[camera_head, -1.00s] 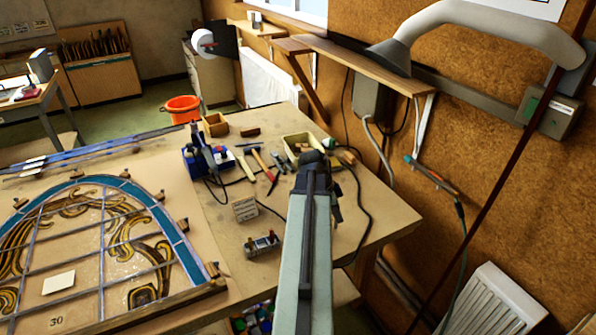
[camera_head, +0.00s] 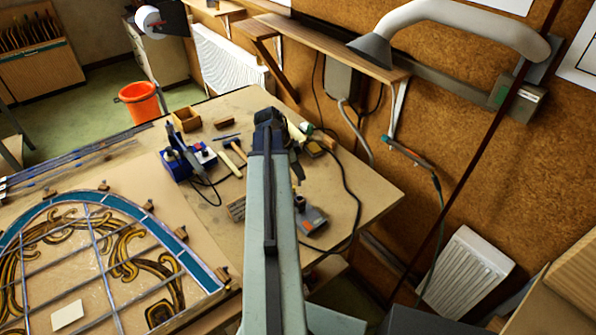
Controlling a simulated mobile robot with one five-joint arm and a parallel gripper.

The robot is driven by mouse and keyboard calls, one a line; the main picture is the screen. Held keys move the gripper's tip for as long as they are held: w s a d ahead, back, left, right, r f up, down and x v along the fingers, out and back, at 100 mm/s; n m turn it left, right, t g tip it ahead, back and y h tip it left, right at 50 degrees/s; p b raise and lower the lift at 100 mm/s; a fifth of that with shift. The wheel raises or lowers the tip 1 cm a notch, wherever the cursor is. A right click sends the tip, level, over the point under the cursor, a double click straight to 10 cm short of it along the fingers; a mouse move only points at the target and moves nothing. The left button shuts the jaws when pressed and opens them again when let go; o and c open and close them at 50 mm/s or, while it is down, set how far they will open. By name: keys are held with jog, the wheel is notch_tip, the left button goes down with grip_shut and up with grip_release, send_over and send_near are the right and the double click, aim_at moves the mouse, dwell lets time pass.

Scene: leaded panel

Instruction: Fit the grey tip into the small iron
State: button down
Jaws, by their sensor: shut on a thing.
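My gripper (camera_head: 294,165) is at the far end of my arm, over the right part of the bench. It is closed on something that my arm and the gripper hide. I cannot make out the grey tip in this view. A soldering iron with a dark body (camera_head: 174,138) stands in a blue holder (camera_head: 177,169) on the bench, left of my arm. A teal-handled tool with a cord (camera_head: 412,155) hangs on the wall at the right. I cannot tell which of these is the small iron. A grey block with an orange part (camera_head: 312,220) lies right of my arm.
The leaded panel (camera_head: 110,228) fills the bench's left side. A hammer (camera_head: 236,152), a wooden box (camera_head: 186,119) and a dark cable (camera_head: 350,190) lie on the bench (camera_head: 375,205). A grey lamp or duct arm (camera_head: 450,12) and a shelf (camera_head: 330,50) project from the wall.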

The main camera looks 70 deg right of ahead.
aim_at(299, 186)
jog(key=shift+f+b, duration=2.75)
jog(key=shift+f, duration=0.15)
jog(key=shift+f+b, duration=2)
jog(key=c, duration=1.3)
grip_release()
jog(key=shift+r, duration=0.1)
jog(key=shift+c, duration=0.2)
jog(key=p+v, duration=0.7)
jog(key=shift+r, duration=0.35)
jog(key=shift+w+a, duration=0.15)
